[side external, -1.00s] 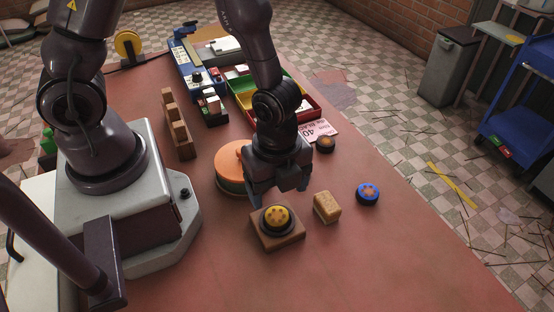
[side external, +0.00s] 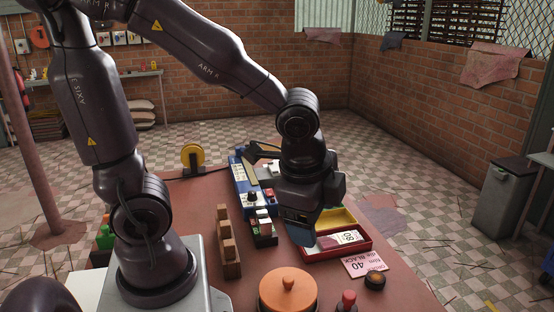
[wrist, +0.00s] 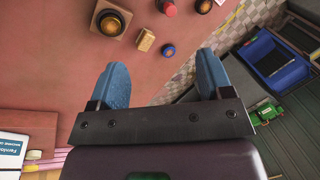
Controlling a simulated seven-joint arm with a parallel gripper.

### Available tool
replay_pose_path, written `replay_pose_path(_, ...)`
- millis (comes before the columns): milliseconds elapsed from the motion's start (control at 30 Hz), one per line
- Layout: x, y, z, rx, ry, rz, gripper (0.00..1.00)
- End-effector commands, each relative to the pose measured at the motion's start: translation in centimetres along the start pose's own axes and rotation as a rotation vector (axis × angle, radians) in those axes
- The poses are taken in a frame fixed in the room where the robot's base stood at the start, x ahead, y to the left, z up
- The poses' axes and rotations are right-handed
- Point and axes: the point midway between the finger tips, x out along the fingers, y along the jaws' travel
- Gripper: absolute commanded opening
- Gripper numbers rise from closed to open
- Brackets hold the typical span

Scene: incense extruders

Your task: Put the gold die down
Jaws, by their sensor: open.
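The gold die (wrist: 110,19) sits in a square wooden block (wrist: 96,27) at the top left of the wrist view. It is out of frame in the side view. My gripper (wrist: 162,60) is open and empty, its two blue fingers spread wide, well apart from the die. In the side view my gripper (side external: 302,228) hangs high in front of the red and yellow trays, its fingers partly hidden by its body.
A small wooden block (wrist: 145,40) and a blue-topped die (wrist: 169,50) lie near the gold die. A dark die (side external: 375,280), a red-knobbed tool (side external: 347,302) and an orange-lidded round pot (side external: 288,292) stand at the front. A slotted wooden rack (side external: 228,245) stands left of my gripper.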

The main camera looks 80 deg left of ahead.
Motion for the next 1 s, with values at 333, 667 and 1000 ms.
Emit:
replay_pose_path(333, -8.1, -2.0, 5.4, -0.729, 0.27, 0.008, 0.73)
replay_pose_path(667, -8.8, -1.9, 6.0, -0.812, 0.307, 0.037, 0.73)
replay_pose_path(1000, -8.8, -1.9, 6.0, -0.809, 0.306, 0.035, 0.73)
